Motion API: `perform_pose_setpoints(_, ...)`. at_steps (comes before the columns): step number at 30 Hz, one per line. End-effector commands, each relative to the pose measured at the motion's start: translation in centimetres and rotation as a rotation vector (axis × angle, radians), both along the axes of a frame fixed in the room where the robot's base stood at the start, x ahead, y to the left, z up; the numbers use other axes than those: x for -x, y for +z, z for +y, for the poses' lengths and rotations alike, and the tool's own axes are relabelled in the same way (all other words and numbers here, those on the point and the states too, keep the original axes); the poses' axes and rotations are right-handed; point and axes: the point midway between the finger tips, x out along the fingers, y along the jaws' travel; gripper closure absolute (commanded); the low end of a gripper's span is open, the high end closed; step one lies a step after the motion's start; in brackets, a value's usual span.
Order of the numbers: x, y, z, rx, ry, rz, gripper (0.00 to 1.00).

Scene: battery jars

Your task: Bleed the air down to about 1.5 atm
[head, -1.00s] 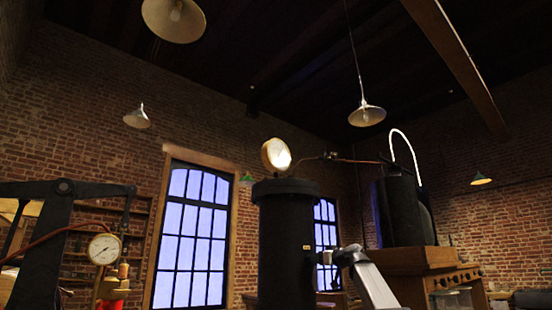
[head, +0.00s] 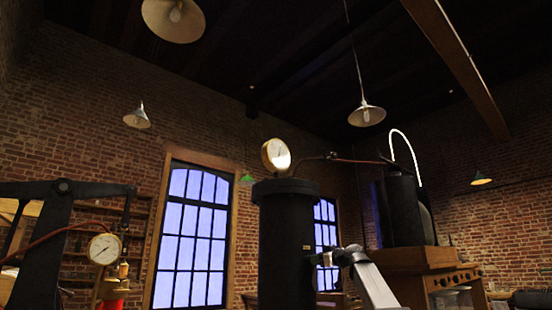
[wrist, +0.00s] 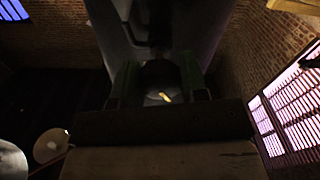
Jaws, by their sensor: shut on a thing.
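A tall black cylinder (head: 286,245) stands upright in the middle of the head view. A brass-rimmed gauge (head: 275,155) sits on its top; glare covers much of the dial, and I cannot read its value. My gripper (head: 319,258) is at the cylinder's right side, near its upper part. In the wrist view, my gripper (wrist: 158,82) is shut on a dark rounded knob (wrist: 158,72), with a small brass glint below it. The knob is dim, and its turned position cannot be told. The cylinder hides part of the grip in the head view.
A second gauge (head: 104,249) hangs at the left beside a black lever frame (head: 50,225). A thin pipe (head: 355,160) runs right from the cylinder's top toward a dark vessel (head: 405,210) on a wooden cabinet (head: 412,260). Lamps hang overhead.

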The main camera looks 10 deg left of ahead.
Motion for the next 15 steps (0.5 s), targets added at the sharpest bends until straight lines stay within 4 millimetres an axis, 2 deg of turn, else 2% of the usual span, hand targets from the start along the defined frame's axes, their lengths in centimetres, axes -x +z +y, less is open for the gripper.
perform_pose_setpoints(11,0.04,0.0,-0.01,-0.005,0.0,0.006,0.83)
perform_pose_setpoints(15,0.04,0.0,0.0,-0.07,0.0,0.09,0.83)
